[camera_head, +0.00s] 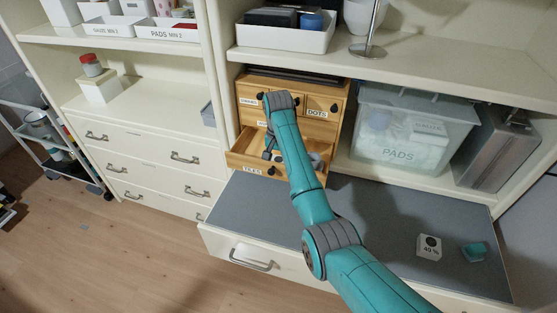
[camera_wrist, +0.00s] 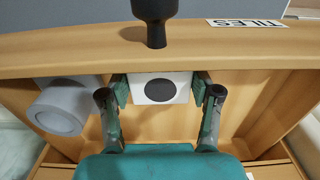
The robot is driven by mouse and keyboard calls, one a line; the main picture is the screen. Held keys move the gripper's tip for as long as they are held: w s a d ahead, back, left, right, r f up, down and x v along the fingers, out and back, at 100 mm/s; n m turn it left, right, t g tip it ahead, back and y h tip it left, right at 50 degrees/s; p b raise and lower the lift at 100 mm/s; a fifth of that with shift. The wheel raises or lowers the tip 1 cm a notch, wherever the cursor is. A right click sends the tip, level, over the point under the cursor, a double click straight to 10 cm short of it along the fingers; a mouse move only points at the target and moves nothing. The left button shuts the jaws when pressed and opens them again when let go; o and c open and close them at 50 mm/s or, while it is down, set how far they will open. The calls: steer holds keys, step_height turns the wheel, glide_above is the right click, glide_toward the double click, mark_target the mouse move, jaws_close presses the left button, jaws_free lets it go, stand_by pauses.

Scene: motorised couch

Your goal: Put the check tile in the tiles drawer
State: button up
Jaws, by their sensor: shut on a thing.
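The tiles drawer, labelled TILES, is pulled open from the wooden chest; its front (camera_head: 252,168) shows in the head view, and its front wall (camera_wrist: 60,55) crosses the top of the wrist view. My gripper (camera_wrist: 160,92) is shut on a small white tile with a dark round disc (camera_wrist: 147,97), which I take for the check tile. The tile is inside or just over the drawer, close behind the front wall; I cannot tell whether it touches the floor. In the head view my arm partly hides the gripper and drawer.
A grey cylindrical piece (camera_wrist: 62,106) lies in the drawer left of the gripper. A black knob (camera_wrist: 155,20) sticks out of the drawer front. A white block with a number (camera_head: 429,247) and a teal piece (camera_head: 474,252) lie on the grey pull-out surface (camera_head: 370,215).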

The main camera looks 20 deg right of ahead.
steer(key=o, duration=1.3)
steer(key=shift+f, duration=0.1)
